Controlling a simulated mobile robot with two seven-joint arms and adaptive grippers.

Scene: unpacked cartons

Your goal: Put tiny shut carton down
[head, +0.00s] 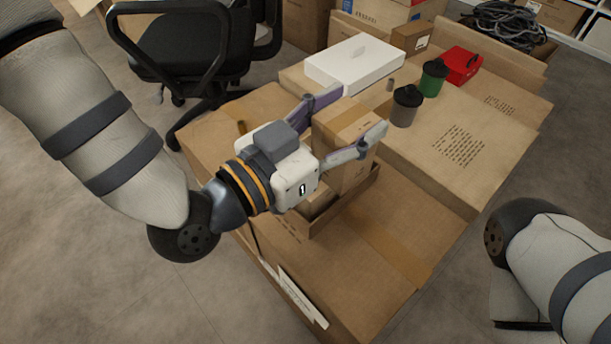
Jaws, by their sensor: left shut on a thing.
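The tiny shut carton (343,122) is a small brown box with a tape strip along its top. My left gripper (348,122) is shut on it, with one finger on its far side and one on its near side. The carton is upright over an open shallow cardboard box (345,207). I cannot tell whether its base touches anything, as the gripper and the box wall hide it. My right arm shows at the lower right, but its gripper is not in view.
Large cartons (420,215) form the surface below. A white box (354,63), a grey canister (405,106), a green canister (433,78) and a red box (461,65) stand toward the back. An office chair (195,45) is at upper left. The front carton top is mostly clear.

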